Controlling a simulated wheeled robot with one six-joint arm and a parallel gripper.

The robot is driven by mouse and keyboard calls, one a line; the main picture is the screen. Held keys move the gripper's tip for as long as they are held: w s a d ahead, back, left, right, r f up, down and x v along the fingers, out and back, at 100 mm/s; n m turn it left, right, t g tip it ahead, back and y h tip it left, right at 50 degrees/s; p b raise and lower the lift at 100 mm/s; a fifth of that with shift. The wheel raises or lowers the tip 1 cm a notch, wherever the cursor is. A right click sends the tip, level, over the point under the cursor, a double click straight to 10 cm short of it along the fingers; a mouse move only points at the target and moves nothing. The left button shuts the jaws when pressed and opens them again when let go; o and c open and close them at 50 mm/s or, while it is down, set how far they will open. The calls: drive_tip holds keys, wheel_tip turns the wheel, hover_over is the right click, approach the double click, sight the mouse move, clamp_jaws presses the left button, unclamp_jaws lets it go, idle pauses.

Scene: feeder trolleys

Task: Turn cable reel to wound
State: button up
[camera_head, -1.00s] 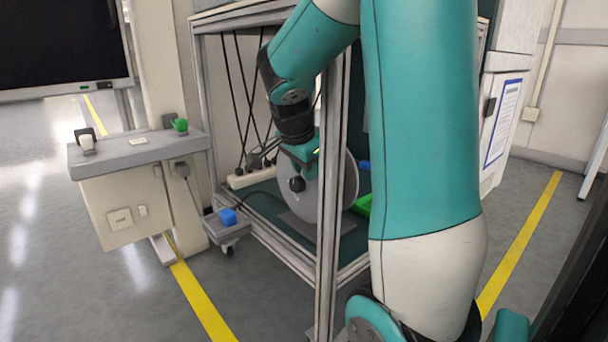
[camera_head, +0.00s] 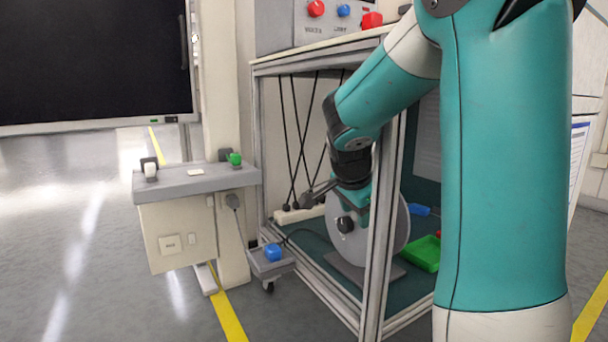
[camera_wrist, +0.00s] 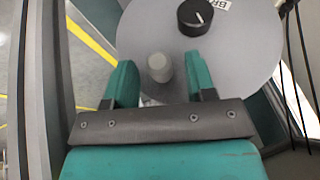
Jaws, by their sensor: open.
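The cable reel (camera_head: 388,236) is a grey disc standing upright on a base on the trolley's lower shelf. It has a black knob at its hub and a grey peg (camera_wrist: 159,66) standing out from its face; the wrist view shows both, with part of a label beside the knob. My gripper (camera_wrist: 160,84) is open in front of the disc, its two teal fingers on either side of the peg with gaps visible. In the head view my wrist covers part of the reel's upper side.
The trolley's metal post (camera_head: 379,240) stands close to my arm. A white power strip (camera_head: 298,214), hanging black cables and a green tray (camera_head: 425,253) are inside the trolley.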

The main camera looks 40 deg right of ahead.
drive_tip(key=w+a+r+n+g+y+p, duration=0.1)
drive_tip(key=w+a+r+p, duration=0.15)
drive_tip(key=r+p, duration=0.6)
drive_tip(key=w+a+r+n+g+p, duration=0.15)
drive_tip(key=a+r+p, duration=0.25)
drive_tip(key=r+p, duration=0.45)
drive_tip(key=a+n+y+p, duration=0.2)
drive_tip(key=a+n+p, duration=0.2)
drive_tip(key=a+n, duration=0.5)
drive_tip(key=a+n+t+y+p, duration=0.1)
drive_tip(key=a+n+p, duration=0.4)
drive_tip(key=n, duration=1.5)
drive_tip(key=shift+s+a+r+y, duration=0.25)
drive_tip(key=shift+a+y, duration=0.55)
drive_tip(key=shift+a, duration=1.3)
drive_tip(key=shift+c, duration=0.3)
